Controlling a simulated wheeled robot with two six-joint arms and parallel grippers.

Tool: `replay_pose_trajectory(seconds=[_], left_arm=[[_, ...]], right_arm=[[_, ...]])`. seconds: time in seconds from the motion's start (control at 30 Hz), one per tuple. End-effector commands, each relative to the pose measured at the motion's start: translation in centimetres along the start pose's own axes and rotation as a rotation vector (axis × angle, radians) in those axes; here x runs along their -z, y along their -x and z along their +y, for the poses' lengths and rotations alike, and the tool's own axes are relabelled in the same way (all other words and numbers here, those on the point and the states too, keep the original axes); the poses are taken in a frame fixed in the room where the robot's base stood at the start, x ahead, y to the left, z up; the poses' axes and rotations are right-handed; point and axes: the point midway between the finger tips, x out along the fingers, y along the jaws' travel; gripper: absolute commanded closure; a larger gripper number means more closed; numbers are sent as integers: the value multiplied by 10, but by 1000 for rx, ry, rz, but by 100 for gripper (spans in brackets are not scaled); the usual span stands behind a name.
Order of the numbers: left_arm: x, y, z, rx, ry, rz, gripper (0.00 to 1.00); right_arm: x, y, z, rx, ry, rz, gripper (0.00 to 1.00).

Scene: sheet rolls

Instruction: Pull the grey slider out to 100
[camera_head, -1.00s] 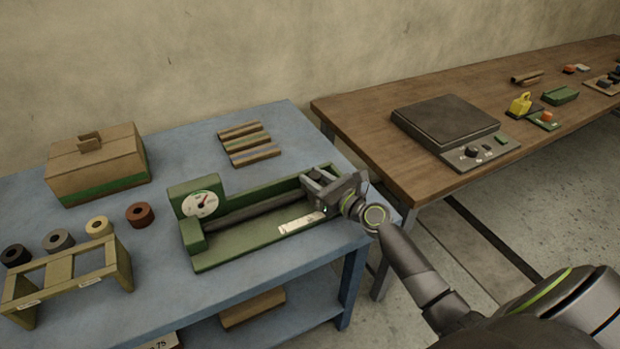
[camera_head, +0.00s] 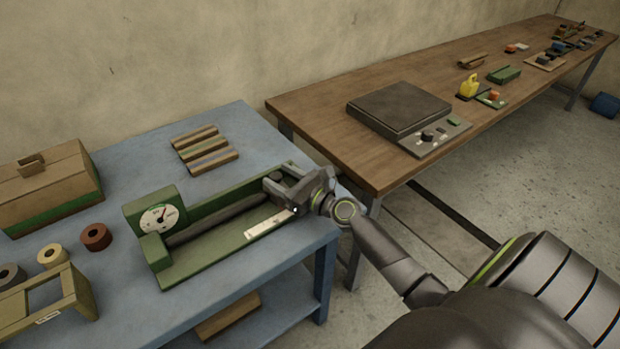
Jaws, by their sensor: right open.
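A green tester (camera_head: 190,261) with a round white dial (camera_head: 159,218) lies on the blue table. A dark grey bar (camera_head: 222,218) runs along its trough, and a pale scale strip (camera_head: 268,224) is on its front. My right gripper (camera_head: 277,186) is at the tester's right end, with its fingers over the trough. Its jaws are open. A small dark grey piece (camera_head: 276,177) shows by the fingers. It may be the slider, but the gripper partly covers it and I cannot tell whether they touch. The dial and scale markings are too small to read. My left gripper is out of view.
On the blue table (camera_head: 232,130) are a cardboard box (camera_head: 45,190), striped bars (camera_head: 203,150), several rolls and a wooden stand (camera_head: 45,300). The brown table (camera_head: 320,105) to the right holds a dark flat device (camera_head: 398,108). A floor gap separates the tables.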

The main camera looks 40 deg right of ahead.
Motion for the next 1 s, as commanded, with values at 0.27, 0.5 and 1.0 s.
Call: replay_pose_trajectory(seconds=[0.27, 0.5, 1.0], left_arm=[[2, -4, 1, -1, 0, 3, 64], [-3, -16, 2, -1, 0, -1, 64], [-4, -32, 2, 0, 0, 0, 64]], right_arm=[[4, 61, 5, -11, -7, 13, 50], [5, 110, 11, -21, -14, 14, 50], [0, 153, 16, -28, -23, 13, 50]])
